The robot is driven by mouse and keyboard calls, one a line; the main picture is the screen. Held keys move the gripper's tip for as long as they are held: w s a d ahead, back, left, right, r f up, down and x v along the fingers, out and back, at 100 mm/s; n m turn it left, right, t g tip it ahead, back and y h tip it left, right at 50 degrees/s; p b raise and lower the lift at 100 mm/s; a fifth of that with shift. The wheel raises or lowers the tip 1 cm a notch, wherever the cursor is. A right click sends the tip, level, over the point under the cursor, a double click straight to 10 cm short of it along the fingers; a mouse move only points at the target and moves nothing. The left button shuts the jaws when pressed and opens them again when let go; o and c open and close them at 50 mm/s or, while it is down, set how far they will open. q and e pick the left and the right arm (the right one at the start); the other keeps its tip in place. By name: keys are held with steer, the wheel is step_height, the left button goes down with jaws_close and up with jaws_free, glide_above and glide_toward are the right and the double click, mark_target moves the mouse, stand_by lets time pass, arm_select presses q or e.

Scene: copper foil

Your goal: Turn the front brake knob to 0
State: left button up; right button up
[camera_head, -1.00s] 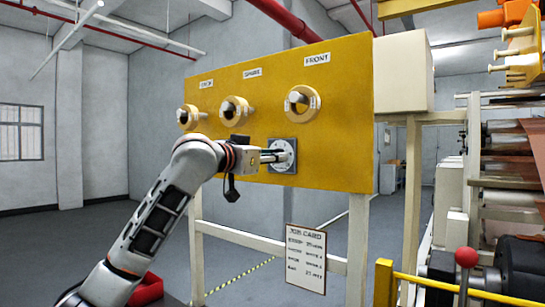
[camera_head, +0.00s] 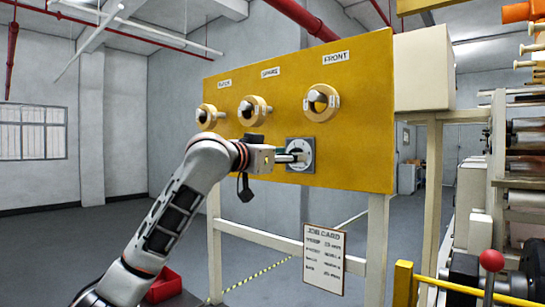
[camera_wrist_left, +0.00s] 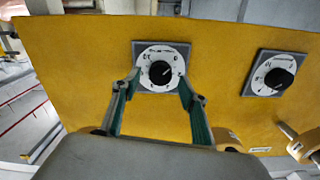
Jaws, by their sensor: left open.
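The front brake knob (camera_wrist_left: 161,72) is a small black knob on a white numbered dial with a grey square plate. In the head view, its dial (camera_head: 300,154) sits low on the yellow panel (camera_head: 365,115), below the FRONT label (camera_head: 336,57). My left gripper (camera_head: 284,157) reaches the dial from the left. In the left wrist view, my left gripper (camera_wrist_left: 158,84) is open, with one fingertip to each side of the knob. I cannot tell whether they touch it. The dial numbers are too small to read surely. My right gripper is not in view.
A second black knob (camera_wrist_left: 280,78) on a similar dial is beside it in the wrist view; my arm hides it in the head view. Round yellow fittings (camera_head: 321,103) stick out above. A job card (camera_head: 323,259) hangs below. Machine rollers (camera_head: 525,165) stand at right.

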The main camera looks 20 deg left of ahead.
arm_select(q)
steer(key=v, duration=1)
steer(key=shift+s, duration=0.25)
steer(key=shift+a, duration=0.1)
